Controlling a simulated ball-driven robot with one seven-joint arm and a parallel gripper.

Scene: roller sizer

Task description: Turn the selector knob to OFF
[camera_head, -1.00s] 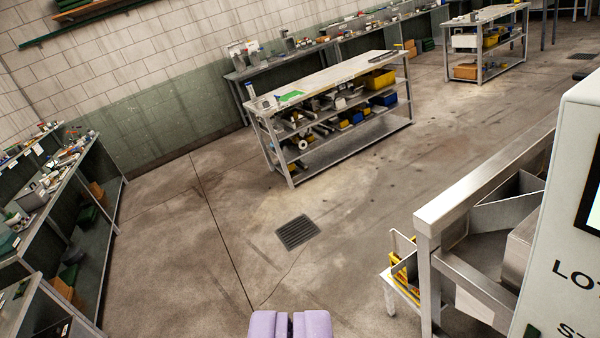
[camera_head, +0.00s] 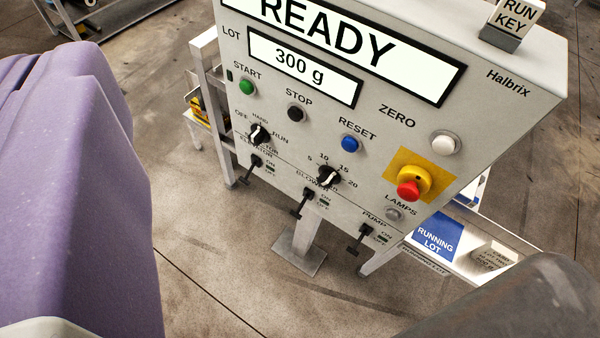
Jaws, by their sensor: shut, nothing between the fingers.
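The selector knob (camera_head: 259,134) is small and black with a white mark. It sits at the lower left of the light grey control panel (camera_head: 420,90), with OFF, HAND and RUN printed around it. Its mark is too small to read surely; it seems to point up, near HAND. A second black knob (camera_head: 328,177) with a number scale sits to its right. My fingertips are not in view. A large purple part of my own arm fills the left edge, apart from the knob in the picture.
Near the knob are the green START button (camera_head: 247,87), black STOP button (camera_head: 296,113), blue RESET button (camera_head: 350,143) and red emergency button (camera_head: 409,190). Several black toggle levers (camera_head: 303,203) stick out below. The display reads READY (camera_head: 330,30). Bare floor (camera_head: 210,240) lies below the panel.

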